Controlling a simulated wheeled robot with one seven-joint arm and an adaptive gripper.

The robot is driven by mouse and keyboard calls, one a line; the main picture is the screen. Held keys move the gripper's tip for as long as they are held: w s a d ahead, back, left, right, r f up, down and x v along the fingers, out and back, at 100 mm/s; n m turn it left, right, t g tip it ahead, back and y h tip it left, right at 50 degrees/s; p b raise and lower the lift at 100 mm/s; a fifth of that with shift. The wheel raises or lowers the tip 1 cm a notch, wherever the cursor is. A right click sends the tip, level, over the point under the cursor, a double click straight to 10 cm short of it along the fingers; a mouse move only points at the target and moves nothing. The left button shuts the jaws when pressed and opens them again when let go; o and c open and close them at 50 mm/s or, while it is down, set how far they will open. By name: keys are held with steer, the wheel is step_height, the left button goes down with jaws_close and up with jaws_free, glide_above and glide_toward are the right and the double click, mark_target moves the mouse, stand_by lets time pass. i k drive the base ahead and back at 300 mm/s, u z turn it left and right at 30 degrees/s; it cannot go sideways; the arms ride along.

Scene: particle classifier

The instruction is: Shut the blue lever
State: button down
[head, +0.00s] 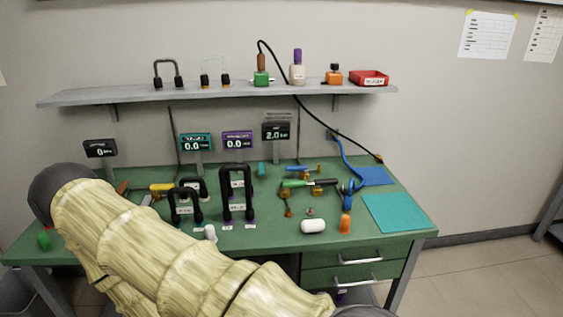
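A small blue lever (296,168) shows at the back middle of the green bench, next to small brass-coloured fittings (306,175). It lies roughly left to right in the picture. At this size I cannot tell whether it is open or shut. A green handle (294,184) lies just in front of it. My arm crosses the lower left of the view, well to the left of the lever. My gripper is not in view.
Black-framed devices (236,180) stand left of the fittings on the green bench (270,222). A blue hose (346,163), a white cylinder (313,226), an orange piece (345,223) and a teal mat (394,212) lie to the right. A shelf (210,93) hangs above.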

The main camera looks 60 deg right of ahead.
mark_target(304, 168)
steer(key=k, duration=1)
steer(key=z, duration=1.35)
steer(key=i, duration=0.45)
steer(key=z, duration=0.05)
